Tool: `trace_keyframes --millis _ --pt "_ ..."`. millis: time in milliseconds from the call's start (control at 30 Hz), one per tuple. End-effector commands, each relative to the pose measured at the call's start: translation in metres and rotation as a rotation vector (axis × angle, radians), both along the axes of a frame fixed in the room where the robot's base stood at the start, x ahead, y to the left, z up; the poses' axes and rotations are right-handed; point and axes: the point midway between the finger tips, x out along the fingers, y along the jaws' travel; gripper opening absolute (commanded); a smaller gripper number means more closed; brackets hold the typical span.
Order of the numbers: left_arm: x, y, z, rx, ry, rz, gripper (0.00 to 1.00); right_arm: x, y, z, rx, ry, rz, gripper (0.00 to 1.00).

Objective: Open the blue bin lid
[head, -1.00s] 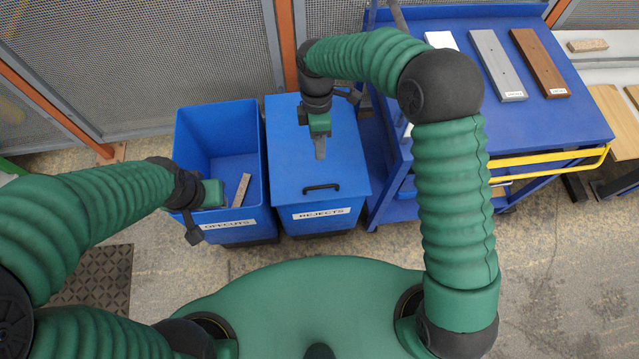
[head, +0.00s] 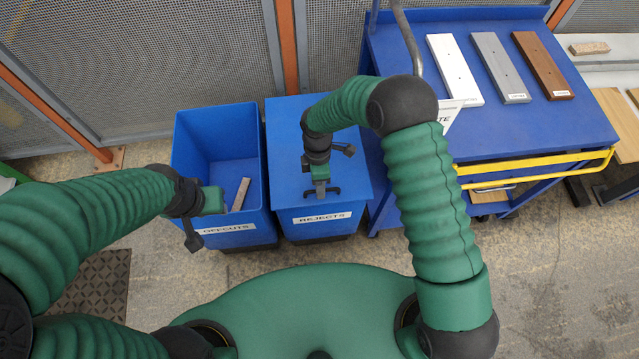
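The blue bin labelled REJECTS (head: 321,226) stands in the middle with its flat blue lid (head: 285,150) shut. A black handle (head: 334,191) sits near the lid's front edge. My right gripper (head: 321,192) points down at the handle, its fingertips overlapping the handle's middle; I cannot tell whether it touches or grips it.
A wood offcut (head: 241,193) lies in the OFFCUTS bin. A blue cart (head: 470,125) at the right carries white (head: 454,70), grey (head: 496,65) and brown (head: 543,65) boards, with a yellow rail (head: 540,170). A mesh fence (head: 150,60) stands behind the bins.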

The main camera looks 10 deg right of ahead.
Motion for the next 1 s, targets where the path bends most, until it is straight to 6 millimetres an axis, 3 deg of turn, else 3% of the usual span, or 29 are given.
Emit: trace_keyframes --millis 33,300,1000 --pt "0.0000 0.0000 0.0001 0.000 0.000 0.000 0.36 -0.0001 -0.0001 0.0002 0.000 0.000 0.000 0.33" --pt "0.0000 0.0000 0.0000 0.000 0.000 0.000 0.36 0.0003 -0.0001 0.0003 0.000 0.000 0.000 0.00" --pt "0.0000 0.0000 0.0000 0.000 0.000 0.000 0.36 0.0015 -0.0004 0.0005 0.001 -0.003 -0.001 0.00"
